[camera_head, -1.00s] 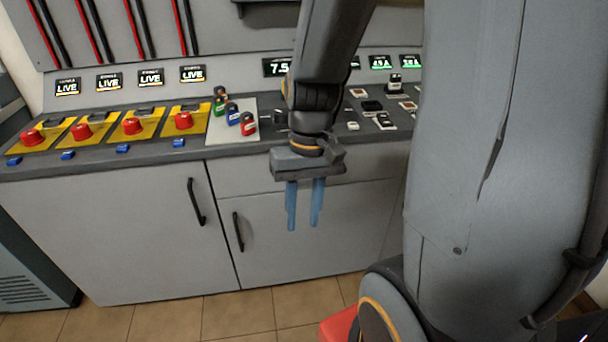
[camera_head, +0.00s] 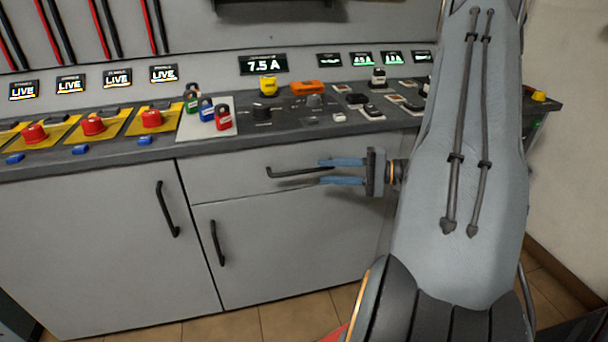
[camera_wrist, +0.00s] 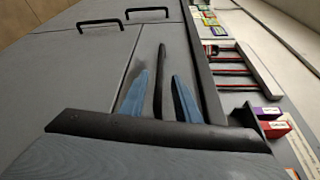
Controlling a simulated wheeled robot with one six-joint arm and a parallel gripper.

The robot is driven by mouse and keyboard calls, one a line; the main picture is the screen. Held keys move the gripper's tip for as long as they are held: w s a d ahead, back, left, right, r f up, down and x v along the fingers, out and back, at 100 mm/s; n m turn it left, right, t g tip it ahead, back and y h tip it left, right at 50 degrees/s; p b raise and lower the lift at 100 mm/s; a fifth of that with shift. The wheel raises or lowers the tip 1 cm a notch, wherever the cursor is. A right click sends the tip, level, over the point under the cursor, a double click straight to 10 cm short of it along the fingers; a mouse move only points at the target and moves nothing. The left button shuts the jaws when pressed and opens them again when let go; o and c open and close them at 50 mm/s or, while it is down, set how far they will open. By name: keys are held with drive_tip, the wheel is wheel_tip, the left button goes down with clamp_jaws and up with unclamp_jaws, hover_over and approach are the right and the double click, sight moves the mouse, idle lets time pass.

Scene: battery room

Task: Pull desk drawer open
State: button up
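The desk drawer (camera_head: 225,178) is the grey panel under the worktop and looks flush with the desk front. Its black bar handle (camera_head: 285,172) runs roughly level across it. My gripper (camera_head: 322,172) comes in from the right, with one blue finger above the handle and one below. In the wrist view, the handle (camera_wrist: 160,80) lies between the two open fingers, with a gap visible on both sides. The handle's right end is partly hidden by the fingers. I cannot tell how deep the fingers reach past the bar.
Two cabinet doors with black handles (camera_head: 167,209) (camera_head: 217,243) are below and left of the drawer. The worktop above carries red buttons (camera_head: 93,126), padlocks (camera_head: 207,110) and switches. Tiled floor (camera_head: 230,326) shows in front of the desk.

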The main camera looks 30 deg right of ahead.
sight(311, 171)
drive_tip(key=x, duration=0.7)
drive_tip(key=shift+a, duration=0.1)
clamp_jaws()
